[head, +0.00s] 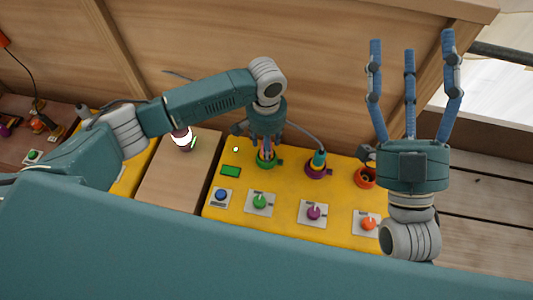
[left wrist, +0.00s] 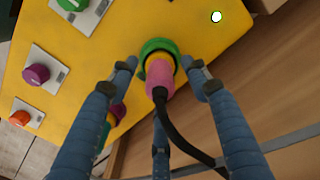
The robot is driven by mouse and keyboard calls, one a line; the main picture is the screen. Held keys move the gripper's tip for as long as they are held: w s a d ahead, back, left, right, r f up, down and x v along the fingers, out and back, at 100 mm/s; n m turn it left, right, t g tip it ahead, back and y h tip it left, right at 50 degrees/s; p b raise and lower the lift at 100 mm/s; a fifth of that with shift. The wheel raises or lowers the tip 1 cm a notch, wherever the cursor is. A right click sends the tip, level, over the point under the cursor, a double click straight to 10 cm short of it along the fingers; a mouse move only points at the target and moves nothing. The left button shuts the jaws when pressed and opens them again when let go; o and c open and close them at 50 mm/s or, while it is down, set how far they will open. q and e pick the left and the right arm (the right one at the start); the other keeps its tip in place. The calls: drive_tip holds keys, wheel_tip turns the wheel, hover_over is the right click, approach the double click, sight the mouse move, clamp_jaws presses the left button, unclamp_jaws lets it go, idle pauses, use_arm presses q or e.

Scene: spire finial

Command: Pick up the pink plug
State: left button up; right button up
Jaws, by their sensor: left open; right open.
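The pink plug (left wrist: 160,78) stands in the green ring socket (left wrist: 155,46) on the yellow panel, with a yellow band between them and a black cable trailing from its back end. In the head view it is mostly hidden by my left gripper (head: 266,143), which points down over the green socket (head: 266,161). In the left wrist view the open fingers of my left gripper (left wrist: 159,65) are spread around the plug, with gaps to it on both sides. My right gripper (head: 411,45) is open and empty, fingers pointing up, at the right.
A purple socket (head: 317,173) with a teal plug (head: 319,158) and cable is to the right of the green one. An orange socket (head: 365,178) looks empty. Several coloured knobs line the panel's near edge. A wooden wall (head: 200,50) rises behind.

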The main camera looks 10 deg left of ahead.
use_arm(q)
drive_tip(key=shift+c, duration=0.4)
clamp_jaws()
drive_tip(key=shift+r, duration=0.1)
